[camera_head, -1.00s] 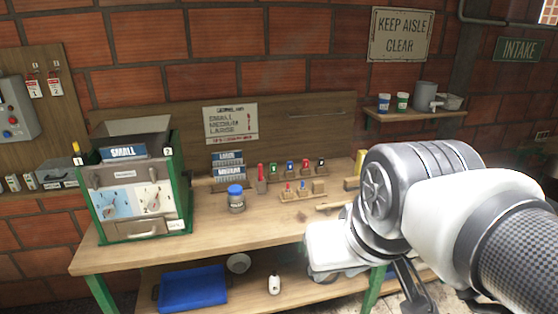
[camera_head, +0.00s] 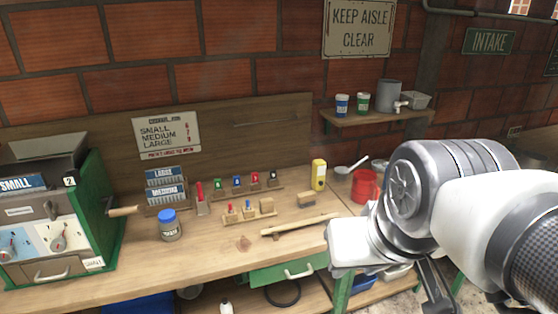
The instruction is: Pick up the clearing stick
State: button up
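A pale wooden stick (camera_head: 298,226), which looks like the clearing stick, lies on the wooden bench (camera_head: 215,255) near its right front part. It is slightly slanted, and its right end comes close to my arm in the picture. My gripper (camera_head: 436,288) shows only in part, as dark pieces below my arm at the lower right, to the right of the stick and apart from it in the picture. Its fingertips are cut off or hidden, so I cannot tell whether it is open or shut.
A green machine (camera_head: 97,215) with a wooden handle stands at the left. A blue-lidded jar (camera_head: 171,226), small coloured pieces on wooden stands (camera_head: 245,194), a brush-like block (camera_head: 307,200), a yellow container (camera_head: 319,175) and a red cup (camera_head: 365,187) stand around the bench.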

aim_at(305, 222)
jog(key=i+l+u, duration=0.25)
jog(key=i+l, duration=0.2)
jog(key=i+l+u, duration=0.25)
jog(key=i+l, duration=0.2)
jog(key=l, duration=0.25)
